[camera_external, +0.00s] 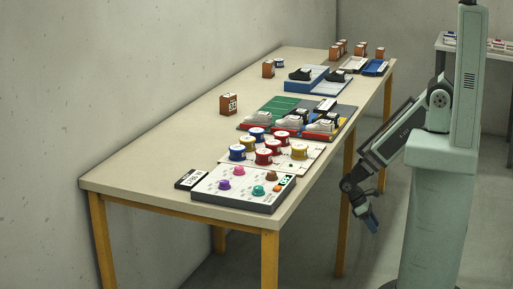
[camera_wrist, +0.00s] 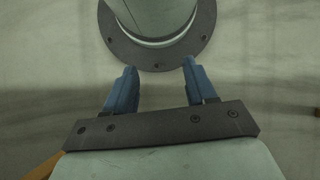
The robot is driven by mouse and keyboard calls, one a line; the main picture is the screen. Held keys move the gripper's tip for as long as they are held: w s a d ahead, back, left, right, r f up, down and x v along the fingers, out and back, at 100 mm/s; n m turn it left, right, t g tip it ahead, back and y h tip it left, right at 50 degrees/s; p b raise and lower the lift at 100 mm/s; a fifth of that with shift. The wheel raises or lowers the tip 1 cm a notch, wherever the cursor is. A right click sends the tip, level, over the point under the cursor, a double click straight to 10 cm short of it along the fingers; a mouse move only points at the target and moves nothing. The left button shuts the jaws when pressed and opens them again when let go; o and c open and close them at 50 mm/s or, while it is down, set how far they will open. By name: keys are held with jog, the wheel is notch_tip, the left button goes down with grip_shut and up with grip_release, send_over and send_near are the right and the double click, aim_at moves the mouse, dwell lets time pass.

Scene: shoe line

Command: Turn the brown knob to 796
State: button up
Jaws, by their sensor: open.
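The brown knob (camera_external: 271,176) stands on the light control panel (camera_external: 215,196) at the near end of the long table. Magenta, purple and teal knobs (camera_external: 258,190) stand on the same panel. The number that the brown knob points to is too small to read. My gripper (camera_external: 371,222) hangs low beside the table, right of its edge and well away from the panel. Its two blue fingers also show in the wrist view (camera_wrist: 159,68), apart with nothing between them. The panel and knob are not in the wrist view.
A small dark label block (camera_external: 191,179) lies left of the panel. Behind the panel are a board with several coloured spools (camera_external: 264,157) and trays with shoes (camera_external: 322,126). An orange-brown box (camera_external: 228,104) stands farther back. The table's left part is clear.

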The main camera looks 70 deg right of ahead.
jog(key=w+a+r+n+g+h, duration=0.1)
jog(key=w+a+n, duration=0.3)
jog(key=a, duration=0.6)
jog(key=w+a+r+n+h, duration=0.15)
jog(key=a+n, duration=0.35)
jog(key=a, duration=0.5)
jog(key=w+a+r+n+g, duration=0.15)
jog(key=w+a+n, duration=0.3)
jog(key=a, duration=0.55)
jog(key=s+a+r+n+t+h, duration=0.1)
jog(key=s+a+r+n, duration=0.3)
jog(key=a, duration=0.7)
jog(key=s+a+r+n+t+h, duration=0.1)
jog(key=s+a+r+n, duration=0.1)
jog(key=s+a+r, duration=0.65)
jog(key=s+a+r+n+t+h, duration=0.1)
jog(key=a+r+n, duration=0.25)
jog(key=a, duration=1.05)
jog(key=w+a+r+y, duration=0.1)
jog(key=w+a+r, duration=0.1)
jog(key=a+r, duration=0.45)
notch_tip(320, 180, up, 32)
jog(key=r+m+t+y, duration=0.1)
jog(key=m+t+y, duration=0.4)
jog(key=t, duration=0.2)
send_over(272, 172)
jog(key=shift+g, duration=0.25)
notch_tip(272, 172, down, 13)
jog(key=shift+f, duration=0.2)
